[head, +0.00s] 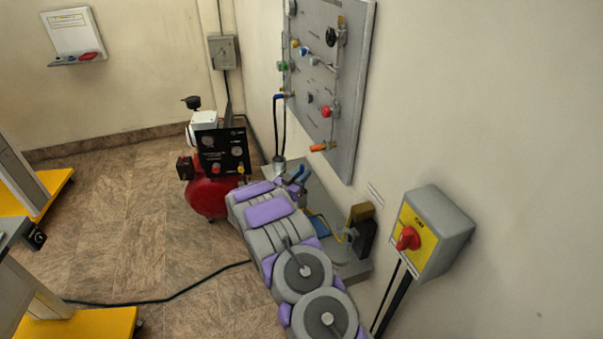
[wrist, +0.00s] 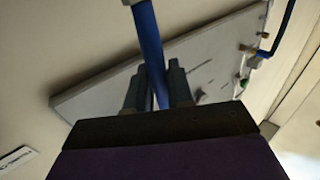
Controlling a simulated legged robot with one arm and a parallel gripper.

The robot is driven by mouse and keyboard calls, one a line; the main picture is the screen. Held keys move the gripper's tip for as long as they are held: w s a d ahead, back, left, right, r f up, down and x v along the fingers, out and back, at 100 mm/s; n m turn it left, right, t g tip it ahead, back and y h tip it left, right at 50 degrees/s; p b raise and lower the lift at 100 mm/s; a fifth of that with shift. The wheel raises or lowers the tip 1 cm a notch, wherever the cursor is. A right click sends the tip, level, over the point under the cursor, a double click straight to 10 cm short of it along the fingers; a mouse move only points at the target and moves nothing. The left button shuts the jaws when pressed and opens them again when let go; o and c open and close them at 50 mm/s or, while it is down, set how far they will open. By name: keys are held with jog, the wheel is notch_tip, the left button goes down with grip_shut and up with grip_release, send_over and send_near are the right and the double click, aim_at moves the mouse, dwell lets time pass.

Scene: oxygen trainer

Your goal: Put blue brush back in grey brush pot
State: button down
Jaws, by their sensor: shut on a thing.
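My gripper (wrist: 158,88) is shut on the blue brush (wrist: 148,38). In the wrist view the blue handle runs up between the two dark fingers to a grey part at the top edge, and the brush's far end is out of frame. In the head view my gripper (head: 295,179) is small and partly hidden by my own arm, near the wall shelf. What looks like the grey brush pot (head: 279,163) stands just left of and beyond my gripper, below the panel. The pot's inside is not clear to see. The pot does not show clearly in the wrist view.
A grey wall panel (head: 325,80) with valves and hoses rises behind the shelf (head: 350,269). A brown-yellow block (head: 360,212) and a blue item (head: 319,227) lie on the shelf. A red compressor (head: 208,196) stands left. A yellow switch box (head: 428,236) is at right.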

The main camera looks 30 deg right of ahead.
jog(key=shift+f, duration=0.45)
jog(key=c, duration=0.9)
grip_release()
jog(key=p+v, duration=0.3)
jog(key=v, duration=1.4)
jog(key=shift+s+a, duration=0.1)
jog(key=shift+a, duration=0.1)
